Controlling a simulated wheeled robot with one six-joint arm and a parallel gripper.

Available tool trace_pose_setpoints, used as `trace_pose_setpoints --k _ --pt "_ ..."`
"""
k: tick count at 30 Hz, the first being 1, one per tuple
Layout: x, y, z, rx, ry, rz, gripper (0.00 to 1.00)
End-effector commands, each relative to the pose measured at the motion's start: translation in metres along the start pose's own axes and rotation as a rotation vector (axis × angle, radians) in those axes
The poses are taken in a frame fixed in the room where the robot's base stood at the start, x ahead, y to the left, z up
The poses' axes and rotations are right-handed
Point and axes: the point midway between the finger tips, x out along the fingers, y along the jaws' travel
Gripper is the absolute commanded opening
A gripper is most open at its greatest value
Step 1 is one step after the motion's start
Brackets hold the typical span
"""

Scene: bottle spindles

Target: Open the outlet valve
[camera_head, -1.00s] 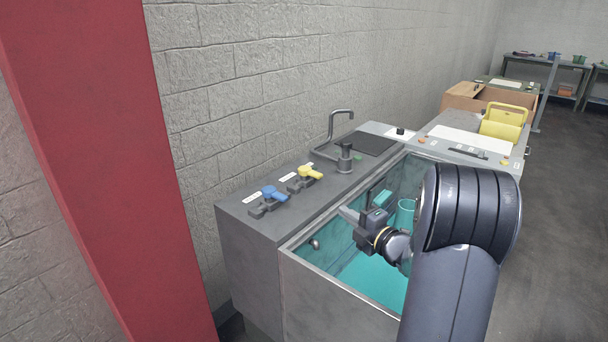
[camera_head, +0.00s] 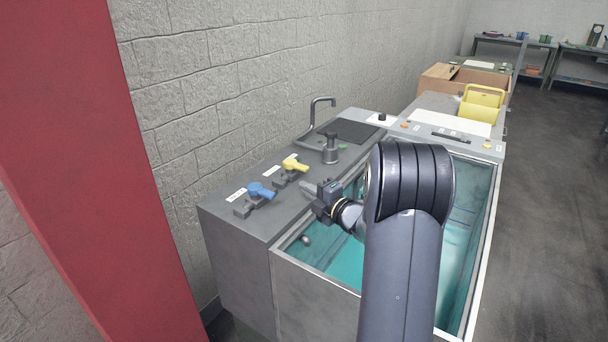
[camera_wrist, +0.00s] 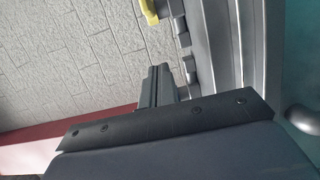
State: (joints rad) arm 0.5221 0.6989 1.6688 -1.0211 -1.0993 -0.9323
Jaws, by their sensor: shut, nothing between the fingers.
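Two valves sit on the grey counter's left part in the head view, one with a blue handle (camera_head: 261,190) and one with a yellow handle (camera_head: 295,164). Each has a small white label beside it, too small to read, so I cannot tell which is the outlet valve. My gripper (camera_head: 308,189) is shut and empty, to the right of both handles and apart from them, near the tank's left edge. In the wrist view its closed fingers (camera_wrist: 155,72) point up the picture. The yellow handle (camera_wrist: 149,10) shows at the top edge there.
A tank of teal water (camera_head: 345,262) lies below and right of my gripper. Behind the valves stand a dark grey fitting (camera_head: 329,149) and a tap (camera_head: 322,100). A block wall (camera_head: 235,85) runs along the counter. A red pillar (camera_head: 90,170) fills the left. Open floor lies at right.

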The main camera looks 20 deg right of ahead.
Motion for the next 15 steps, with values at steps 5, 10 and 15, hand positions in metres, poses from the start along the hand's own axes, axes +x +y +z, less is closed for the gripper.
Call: trace_pose_setpoints --k 5,10,15 --pt "0.041 0.001 -0.001 0.0 0.004 0.0 0.0" --pt "0.053 0.001 0.02 0.0 -0.003 0.0 0.0" --pt "0.056 0.0 0.035 0.0 -0.002 0.0 0.0"
